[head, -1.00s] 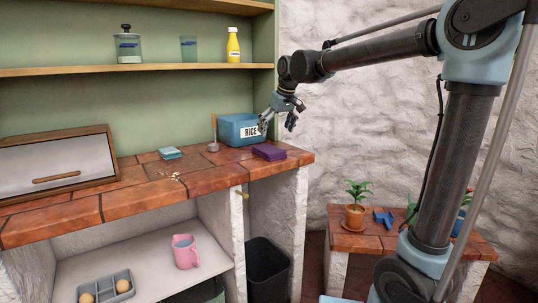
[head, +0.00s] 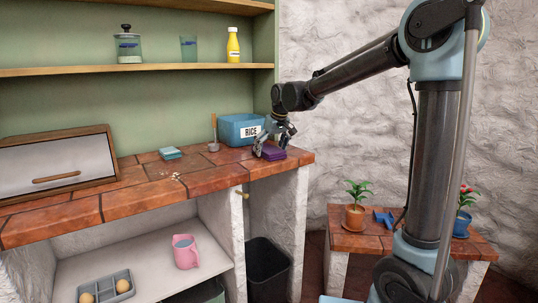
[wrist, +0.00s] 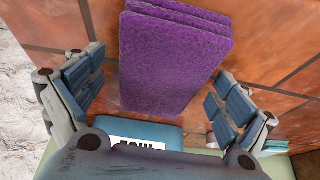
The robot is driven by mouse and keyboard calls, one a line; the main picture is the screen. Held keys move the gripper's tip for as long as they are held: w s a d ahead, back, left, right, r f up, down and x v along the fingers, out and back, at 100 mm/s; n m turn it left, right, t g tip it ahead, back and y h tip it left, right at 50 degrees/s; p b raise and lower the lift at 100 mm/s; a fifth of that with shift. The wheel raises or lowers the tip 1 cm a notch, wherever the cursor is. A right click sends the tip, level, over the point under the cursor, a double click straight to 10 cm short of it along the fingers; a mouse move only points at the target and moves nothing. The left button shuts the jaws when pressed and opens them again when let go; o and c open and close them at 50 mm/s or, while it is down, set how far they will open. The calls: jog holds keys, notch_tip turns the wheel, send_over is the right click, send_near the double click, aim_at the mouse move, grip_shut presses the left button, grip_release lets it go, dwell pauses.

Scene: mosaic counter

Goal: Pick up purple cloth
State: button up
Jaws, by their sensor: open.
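The purple cloth (head: 273,153) is a folded, layered stack lying on the tiled counter near its right end, in front of the blue rice box. In the wrist view the purple cloth (wrist: 170,60) lies between the two spread sets of fingers. My gripper (head: 270,146) is at the cloth, pointing down over it and partly covering it in the head view. In the wrist view my gripper (wrist: 165,95) is open, with fingers to the left and right of the cloth and gaps showing. I cannot tell how high the fingertips are above the tiles.
The blue rice box (head: 238,129) stands just behind the cloth. A teal folded cloth (head: 171,153), crumbs (head: 175,177) and a wooden bread box (head: 58,168) are farther left. The counter's right edge is close to the cloth.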

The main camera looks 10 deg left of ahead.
aim_at(270, 148)
jog(key=c, duration=1.2)
jog(key=shift+o, duration=0.2)
notch_tip(270, 148, up, 10)
